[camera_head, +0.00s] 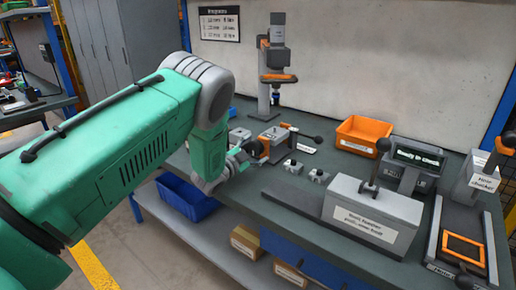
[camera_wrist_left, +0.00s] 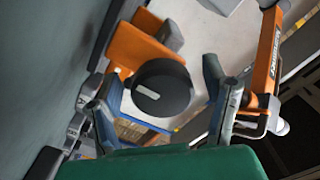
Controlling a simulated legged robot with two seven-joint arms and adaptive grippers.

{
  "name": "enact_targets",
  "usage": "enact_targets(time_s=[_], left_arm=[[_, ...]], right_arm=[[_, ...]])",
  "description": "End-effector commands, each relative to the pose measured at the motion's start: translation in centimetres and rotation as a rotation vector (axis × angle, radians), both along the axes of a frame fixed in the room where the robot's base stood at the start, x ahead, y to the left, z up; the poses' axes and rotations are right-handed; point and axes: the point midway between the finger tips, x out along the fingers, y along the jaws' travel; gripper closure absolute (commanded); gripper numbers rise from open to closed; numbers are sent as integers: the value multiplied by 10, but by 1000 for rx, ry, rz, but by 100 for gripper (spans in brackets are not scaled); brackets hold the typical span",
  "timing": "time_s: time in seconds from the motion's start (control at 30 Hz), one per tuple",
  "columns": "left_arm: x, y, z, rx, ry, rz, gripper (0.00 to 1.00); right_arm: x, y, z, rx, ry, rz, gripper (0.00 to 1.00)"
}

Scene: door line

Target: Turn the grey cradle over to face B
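A small grey block with an orange part on top (camera_head: 270,137), which looks like the grey cradle, sits on the bench just beyond my left gripper (camera_head: 240,161). A dark round knob (camera_head: 254,148) shows at its near left side, at the fingertips. In the left wrist view a black round knob (camera_wrist_left: 161,85) with a pale mark lies between the fingers of my left gripper (camera_wrist_left: 163,98). The fingers are apart, with a gap visible on each side of the knob. Which face of the cradle is up cannot be told. My right gripper is not in view.
A press-like stand (camera_head: 277,70) rises behind the cradle. A lever with a black ball (camera_head: 318,139) is to its right. A blue bin (camera_head: 187,197) is below the bench.

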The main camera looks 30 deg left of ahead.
Motion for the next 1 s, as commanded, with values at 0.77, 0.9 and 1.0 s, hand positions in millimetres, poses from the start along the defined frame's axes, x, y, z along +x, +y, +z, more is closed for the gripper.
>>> enact_targets(time_s=[0.77, 0.9, 1.0], left_arm=[[-81, 5, 2, -1, -4, -4, 32], [-103, 8, 1, -1, -4, -4, 32], [-112, 9, 1, -1, -5, -5, 32]], right_arm=[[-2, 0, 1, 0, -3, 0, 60], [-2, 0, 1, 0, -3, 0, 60], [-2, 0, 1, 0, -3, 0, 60]])
